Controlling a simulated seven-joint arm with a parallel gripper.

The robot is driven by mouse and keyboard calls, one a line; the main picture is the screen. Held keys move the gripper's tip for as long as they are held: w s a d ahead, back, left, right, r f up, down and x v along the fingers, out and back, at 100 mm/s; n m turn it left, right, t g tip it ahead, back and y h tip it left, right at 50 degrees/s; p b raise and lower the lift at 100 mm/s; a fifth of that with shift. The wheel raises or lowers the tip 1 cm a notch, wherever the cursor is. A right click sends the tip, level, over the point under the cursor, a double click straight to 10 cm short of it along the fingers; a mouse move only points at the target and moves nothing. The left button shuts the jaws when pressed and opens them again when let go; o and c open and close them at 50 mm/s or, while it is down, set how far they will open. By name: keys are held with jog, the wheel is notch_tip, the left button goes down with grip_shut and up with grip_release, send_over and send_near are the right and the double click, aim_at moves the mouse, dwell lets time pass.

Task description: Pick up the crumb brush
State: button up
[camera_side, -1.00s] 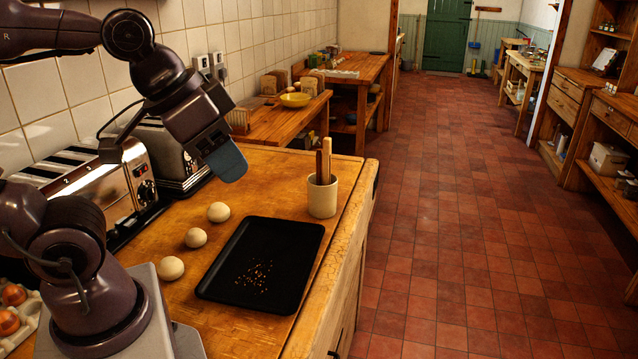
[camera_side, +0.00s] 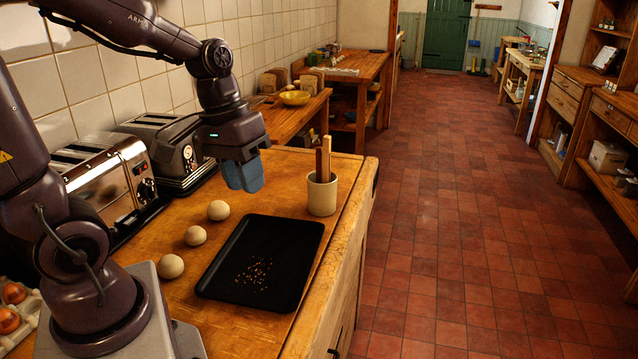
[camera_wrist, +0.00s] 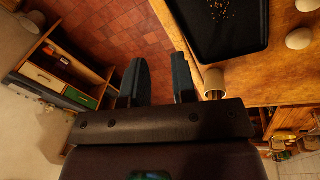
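A cream crock (camera_side: 322,197) stands upright on the worktop by its right edge. A dark brown handle (camera_side: 318,165) and a pale wooden handle (camera_side: 327,158) stick up out of it. Their lower ends are hidden inside, so I cannot tell which belongs to the crumb brush. My gripper (camera_side: 243,189), with blue fingers, points down above the worktop, left of the crock and apart from it. In the wrist view my gripper (camera_wrist: 158,68) shows a gap between its fingers with nothing in it. The crock (camera_wrist: 214,83) shows there beside the right finger.
A black tray (camera_side: 225,285) with crumbs (camera_side: 254,275) lies in front of the crock. Several dough balls (camera_side: 196,235) sit left of the tray. Two toasters (camera_side: 110,180) (camera_side: 170,150) stand along the tiled wall. A lower bench with a yellow bowl (camera_side: 295,98) is behind.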

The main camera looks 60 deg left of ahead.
jog(key=w+a+f+n+t+h, duration=0.1)
jog(key=w+a+f+n+t, duration=0.7)
jog(key=a+n, duration=0.5)
jog(key=w+a+f+n+t+h, duration=0.2)
jog(key=w+a+f+n+t, duration=0.35)
jog(key=a+f+n, duration=0.75)
notch_tip(320, 180, up, 6)
jog(key=n+t+y, duration=0.3)
jog(key=n, duration=0.1)
send_over(319, 182)
jog(key=shift+w+a+r, duration=0.1)
jog(key=shift+w+a, duration=0.1)
jog(key=shift+a, duration=0.15)
grip_shut()
